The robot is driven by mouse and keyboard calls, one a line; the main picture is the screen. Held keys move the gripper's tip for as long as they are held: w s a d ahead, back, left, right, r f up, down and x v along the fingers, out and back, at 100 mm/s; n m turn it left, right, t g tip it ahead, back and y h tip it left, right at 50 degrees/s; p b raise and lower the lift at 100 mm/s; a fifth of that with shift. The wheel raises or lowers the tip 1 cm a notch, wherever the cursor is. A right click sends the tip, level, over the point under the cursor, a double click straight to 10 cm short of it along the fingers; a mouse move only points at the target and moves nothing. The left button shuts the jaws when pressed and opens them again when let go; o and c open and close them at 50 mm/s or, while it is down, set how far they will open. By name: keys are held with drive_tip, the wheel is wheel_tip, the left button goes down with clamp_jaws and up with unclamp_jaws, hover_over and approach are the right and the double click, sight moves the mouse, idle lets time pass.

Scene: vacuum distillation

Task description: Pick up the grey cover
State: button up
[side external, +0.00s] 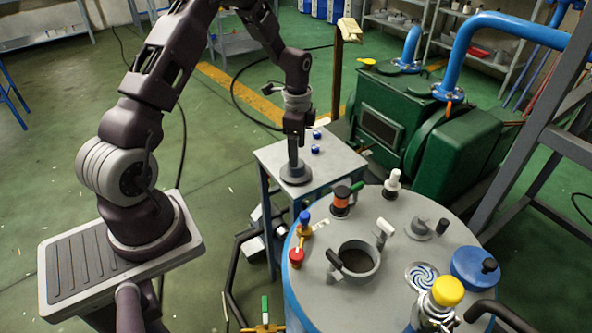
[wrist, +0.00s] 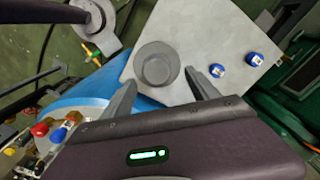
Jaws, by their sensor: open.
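In the wrist view the cover (wrist: 148,50) shows from above as a disc with a round top near the centre. In the wrist view my gripper (wrist: 160,78) is open, with one finger on each side of the cover's lower part in the picture.
The small table (side external: 262,155) also carries two blue-capped pieces (side external: 316,141). The round vessel lid (side external: 320,300) is at front right, with an open round port (side external: 358,262), a blue cap (side external: 474,266) and several fittings. A green machine (side external: 385,120) stands behind, close to the table.

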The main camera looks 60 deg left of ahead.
drive_tip(key=f, duration=0.5)
drive_tip(key=shift+s+d+f, duration=0.1)
drive_tip(key=shift+s+f, duration=0.05)
drive_tip(key=shift+s, duration=0.1)
clamp_jaws()
